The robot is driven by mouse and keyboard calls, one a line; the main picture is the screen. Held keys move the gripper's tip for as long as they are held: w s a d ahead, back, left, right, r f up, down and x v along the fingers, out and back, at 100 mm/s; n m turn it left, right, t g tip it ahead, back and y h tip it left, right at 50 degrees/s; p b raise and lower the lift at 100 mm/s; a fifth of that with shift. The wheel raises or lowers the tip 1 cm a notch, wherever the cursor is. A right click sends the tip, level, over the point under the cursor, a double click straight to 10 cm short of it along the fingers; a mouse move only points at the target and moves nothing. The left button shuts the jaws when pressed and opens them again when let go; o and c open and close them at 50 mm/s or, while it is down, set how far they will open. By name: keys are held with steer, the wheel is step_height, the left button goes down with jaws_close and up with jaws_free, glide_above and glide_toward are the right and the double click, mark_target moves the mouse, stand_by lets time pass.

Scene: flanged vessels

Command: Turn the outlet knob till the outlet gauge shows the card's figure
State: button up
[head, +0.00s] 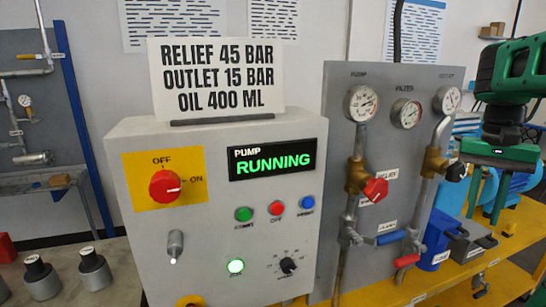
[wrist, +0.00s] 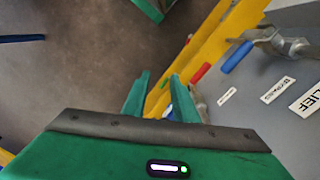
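The card (head: 216,78) on top of the control box reads RELIEF 45 BAR, OUTLET 15 BAR, OIL 400 ML. The outlet gauge (head: 447,99) is the rightmost of the gauges on the grey panel; its reading is too small to tell. Below it a black knob (head: 456,172), apparently the outlet knob, sits on a brass valve body (head: 434,163). My gripper (head: 485,213) points down to the right of this knob, apart from it. In the wrist view my gripper's (wrist: 160,97) green fingers are spread with nothing held between them. The black knob is not visible there.
A red knob (head: 376,189) sits on the left brass valve. Blue (head: 390,237) and red (head: 407,260) lever handles are lower on the pipes. The control box (head: 130,240) shows PUMP RUNNING. Blue containers (head: 437,250) stand on the yellow bench (head: 515,238).

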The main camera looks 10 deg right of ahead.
steer(key=s+a+f+n, duration=0.2)
steer(key=s+a+f, duration=0.2)
steer(key=a+f, duration=0.2)
steer(key=s+a+f+n+t, duration=0.1)
steer(key=s+a+f+n, duration=0.2)
steer(key=s+a+f, duration=0.2)
steer(key=a+f, duration=0.2)
steer(key=a, duration=0.1)
steer(key=shift+s+f, duration=0.15)
steer(key=shift+f, duration=0.15)
steer(key=shift+a, duration=0.1)
steer(key=shift+w+f, duration=0.25)
steer(key=shift+w, duration=0.35)
stand_by(2.2)
